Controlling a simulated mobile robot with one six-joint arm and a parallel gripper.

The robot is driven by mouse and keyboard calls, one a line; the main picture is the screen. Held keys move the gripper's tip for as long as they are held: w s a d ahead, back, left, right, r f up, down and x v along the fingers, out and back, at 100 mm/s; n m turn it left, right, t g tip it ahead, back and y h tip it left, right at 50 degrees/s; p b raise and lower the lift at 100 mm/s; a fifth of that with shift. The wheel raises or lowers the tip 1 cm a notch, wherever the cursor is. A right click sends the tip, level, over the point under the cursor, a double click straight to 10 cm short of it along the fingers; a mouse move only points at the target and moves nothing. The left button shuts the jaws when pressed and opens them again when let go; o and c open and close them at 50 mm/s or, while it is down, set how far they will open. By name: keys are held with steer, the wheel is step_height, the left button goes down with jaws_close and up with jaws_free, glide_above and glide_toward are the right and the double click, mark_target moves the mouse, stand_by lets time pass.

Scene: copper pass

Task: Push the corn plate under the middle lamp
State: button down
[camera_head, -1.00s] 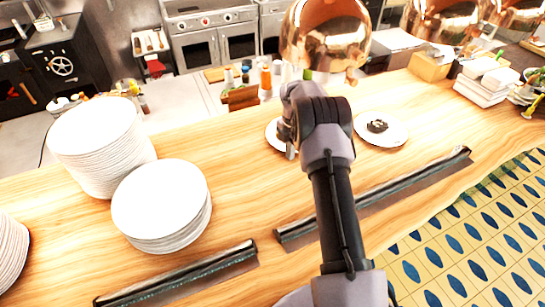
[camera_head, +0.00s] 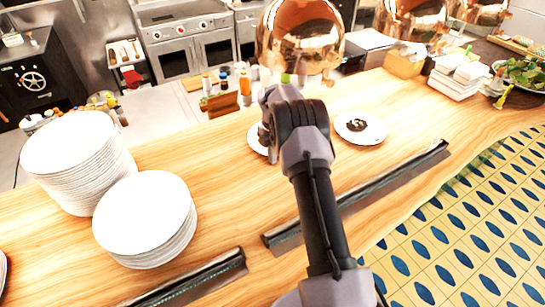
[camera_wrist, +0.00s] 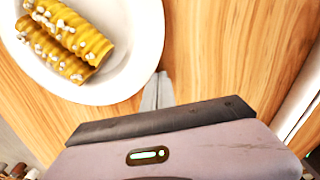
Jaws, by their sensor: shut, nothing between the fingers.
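The corn plate (camera_wrist: 128,75) is white and round and holds yellow corn pieces (camera_wrist: 68,42) with white crumbs. It fills the upper left of the wrist view. In the head view only its left part (camera_head: 256,141) shows; my arm hides the rest. My gripper (camera_wrist: 158,91) is shut and empty, with its fingertips close to the plate's rim; I cannot tell if they touch. Copper lamps hang in a row: a near one (camera_head: 300,38), a middle one (camera_head: 412,18) and a far one (camera_head: 478,10).
Another plate (camera_head: 374,136) with dark food stands to the right. Two tall stacks of white plates (camera_head: 75,160) (camera_head: 145,220) stand at the left. Dark metal rails (camera_head: 365,194) lie along the front of the wooden counter (camera_head: 215,200). White boxes (camera_head: 457,82) stand at the right.

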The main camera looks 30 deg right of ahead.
steer(key=r, duration=0.3)
steer(key=shift+s+a+r, duration=0.1)
steer(key=shift+s+r, duration=0.2)
steer(key=shift+r, duration=0.1)
steer(key=s+a, duration=0.1)
steer(key=s, duration=0.4)
steer(key=s+a, duration=0.2)
steer(key=s, duration=0.2)
steer(key=s+a+r, duration=0.1)
steer(key=s+a, duration=0.1)
steer(key=s, duration=0.3)
steer(key=shift+s+r, duration=0.1)
steer(key=shift+s, duration=0.2)
